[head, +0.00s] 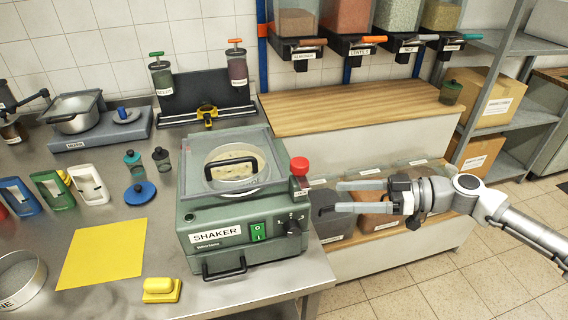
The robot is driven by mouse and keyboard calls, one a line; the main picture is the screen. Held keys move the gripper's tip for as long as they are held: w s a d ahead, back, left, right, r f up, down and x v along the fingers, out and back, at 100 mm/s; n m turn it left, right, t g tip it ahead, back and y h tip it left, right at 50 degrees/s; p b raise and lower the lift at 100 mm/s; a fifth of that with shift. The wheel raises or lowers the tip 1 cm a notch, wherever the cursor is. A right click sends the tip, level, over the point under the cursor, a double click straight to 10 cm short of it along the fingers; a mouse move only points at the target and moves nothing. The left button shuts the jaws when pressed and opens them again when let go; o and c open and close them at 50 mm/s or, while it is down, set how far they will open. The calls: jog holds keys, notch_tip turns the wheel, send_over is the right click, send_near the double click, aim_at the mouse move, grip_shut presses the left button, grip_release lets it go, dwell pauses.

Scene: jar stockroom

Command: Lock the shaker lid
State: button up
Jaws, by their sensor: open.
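The shaker (225,235) is a green box labelled SHAKER on the right end of the steel table. Its clear lid (205,145) lies over the top and looks closed, with a black handle (230,162). A round sieve with pale contents (245,165) shows through it. A red knob (299,166) stands on a small labelled block at the lid's right edge. I cannot tell from here whether it is latched. My gripper (340,197) is open and empty, to the right of the shaker and apart from it, with its fingers pointing left toward it.
A wooden counter (350,108) stands behind, under several dispensers. Labelled bins (335,228) sit below it, behind my gripper. A yellow sheet (103,254), a yellow block (161,289) and a blue disc (140,193) lie left of the shaker. The floor at right is clear.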

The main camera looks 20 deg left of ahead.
aim_at(302, 173)
jog(key=w+d+r+n+t+y, duration=0.1)
jog(key=w+d+r+y, duration=0.1)
jog(key=d+r, duration=0.15)
jog(key=a, duration=0.8)
jog(key=a+p, duration=0.1)
jog(key=a, duration=0.8)
jog(key=shift+s+a+r, duration=0.2)
jog(key=shift+a, duration=0.1)
jog(key=shift+t, duration=0.3)
grip_shut()
